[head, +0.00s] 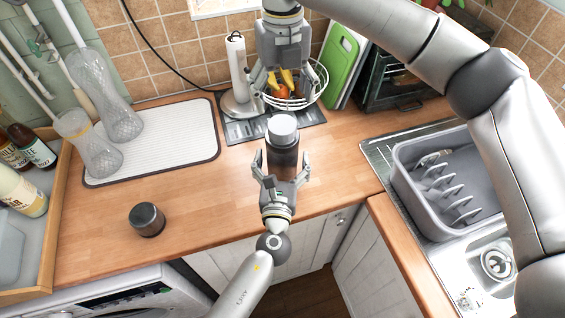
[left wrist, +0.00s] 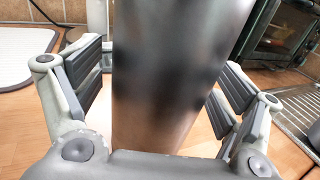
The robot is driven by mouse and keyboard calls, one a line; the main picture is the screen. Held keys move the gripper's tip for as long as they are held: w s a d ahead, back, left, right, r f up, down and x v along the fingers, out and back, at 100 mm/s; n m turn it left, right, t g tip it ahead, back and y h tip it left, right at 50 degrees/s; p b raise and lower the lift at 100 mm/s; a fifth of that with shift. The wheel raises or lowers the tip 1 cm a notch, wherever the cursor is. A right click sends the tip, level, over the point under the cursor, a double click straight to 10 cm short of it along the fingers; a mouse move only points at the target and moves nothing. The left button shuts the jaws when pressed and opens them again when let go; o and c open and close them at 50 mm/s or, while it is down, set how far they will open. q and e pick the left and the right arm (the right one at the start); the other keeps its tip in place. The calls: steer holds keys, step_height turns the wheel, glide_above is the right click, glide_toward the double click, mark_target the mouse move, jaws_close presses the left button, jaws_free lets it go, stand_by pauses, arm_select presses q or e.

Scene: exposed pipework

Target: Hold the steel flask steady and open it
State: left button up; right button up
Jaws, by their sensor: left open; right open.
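The steel flask (head: 283,152) stands upright on the wooden counter, with a dark body and a light grey lid (head: 283,126). My left gripper (head: 281,160) is open, with its fingers on either side of the flask's body. In the left wrist view the flask (left wrist: 175,80) fills the space between the fingers, with gaps showing at both sides. Its lid is out of that view. My right gripper (head: 284,84) is open and empty, pointing down, above and behind the flask in the head view.
A wire fruit basket (head: 318,88) and a paper towel holder (head: 236,75) stand behind the flask. A dark round container (head: 147,219) sits on the counter at left, near a white drying mat (head: 165,150). A grey dish rack (head: 425,210) is right, by the sink.

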mark_target(282, 125)
arm_select(q)
steer(key=shift+s+r, duration=0.1)
steer(key=shift+r, duration=0.1)
arm_select(e)
steer(key=shift+s+r, duration=0.25)
steer(key=shift+s, duration=0.25)
arm_select(q)
steer(key=shift+w+f, duration=0.1)
steer(key=shift+w, duration=0.1)
steer(key=c, duration=0.6)
arm_select(e)
steer(key=shift+w+f, duration=0.1)
steer(key=shift+w, duration=0.15)
arm_select(q)
steer(key=shift+s, duration=0.1)
steer(key=c, duration=1)
arm_select(e)
steer(key=shift+s, duration=0.1)
arm_select(q)
jaws_close()
arm_select(e)
steer(key=m, duration=3.2)
steer(key=shift+a, duration=0.1)
steer(key=m, duration=1.4)
steer(key=shift+s, duration=0.1)
steer(key=m, duration=0.7)
steer(key=shift+m, duration=0.3)
steer(key=shift+f, duration=4)
